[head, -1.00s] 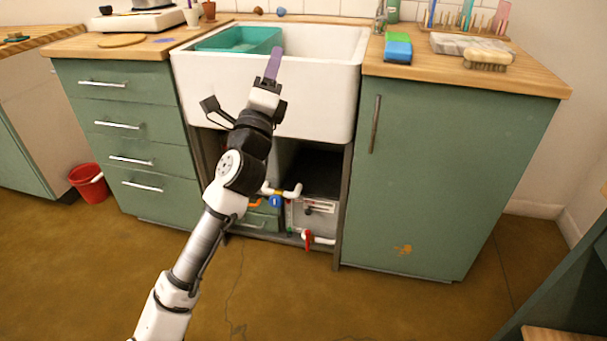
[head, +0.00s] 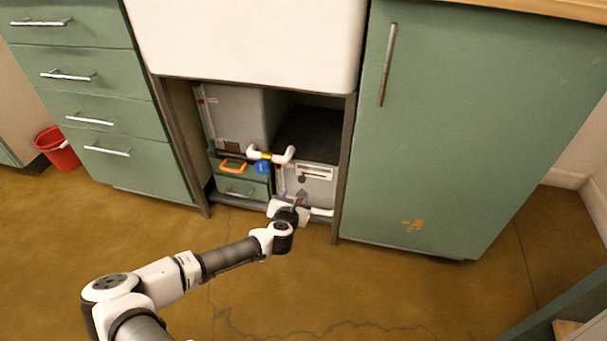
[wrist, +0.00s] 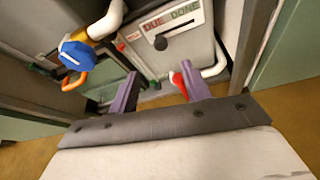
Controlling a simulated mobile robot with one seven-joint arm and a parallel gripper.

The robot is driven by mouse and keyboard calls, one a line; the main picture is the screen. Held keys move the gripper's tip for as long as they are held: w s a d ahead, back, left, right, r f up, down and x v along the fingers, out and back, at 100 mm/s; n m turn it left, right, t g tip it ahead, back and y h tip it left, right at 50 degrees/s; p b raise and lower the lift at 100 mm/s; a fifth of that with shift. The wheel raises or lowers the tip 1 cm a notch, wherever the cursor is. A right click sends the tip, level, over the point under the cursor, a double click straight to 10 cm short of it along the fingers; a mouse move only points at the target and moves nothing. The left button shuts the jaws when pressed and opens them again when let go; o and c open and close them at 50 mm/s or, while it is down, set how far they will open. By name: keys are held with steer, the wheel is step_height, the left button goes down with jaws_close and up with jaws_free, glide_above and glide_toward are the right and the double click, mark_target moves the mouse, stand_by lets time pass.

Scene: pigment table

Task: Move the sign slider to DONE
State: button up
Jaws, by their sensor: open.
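The sign (wrist: 168,18) is a pale plate on a grey box front under the sink, with DUE in red on the left and DONE in green on the right. It also shows small in the head view (head: 316,173). Its dark slider knob (wrist: 160,43) sits at the left end of the slot, below DUE. My gripper (wrist: 158,84) has its two purple fingers apart with nothing between them. In the head view my gripper (head: 292,200) is low in front of the grey box. In the wrist view the knob is beyond the fingertips, apart from them.
A blue valve knob (wrist: 76,54), white pipe (wrist: 108,20) and orange handle (wrist: 75,82) are left of the sign. A red valve handle (wrist: 179,82) on a white pipe is close by the right finger. Cabinet posts flank the opening; the floor in front is clear.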

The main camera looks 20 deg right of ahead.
mark_target(302, 180)
steer(key=b+x, duration=0.5)
steer(key=x, duration=0.7)
steer(key=shift+d+f, duration=0.1)
steer(key=shift+f, duration=0.1)
steer(key=shift+w+d+f+b, duration=0.15)
steer(key=shift+w+d+b, duration=0.25)
steer(key=shift+w, duration=0.25)
jaws_close()
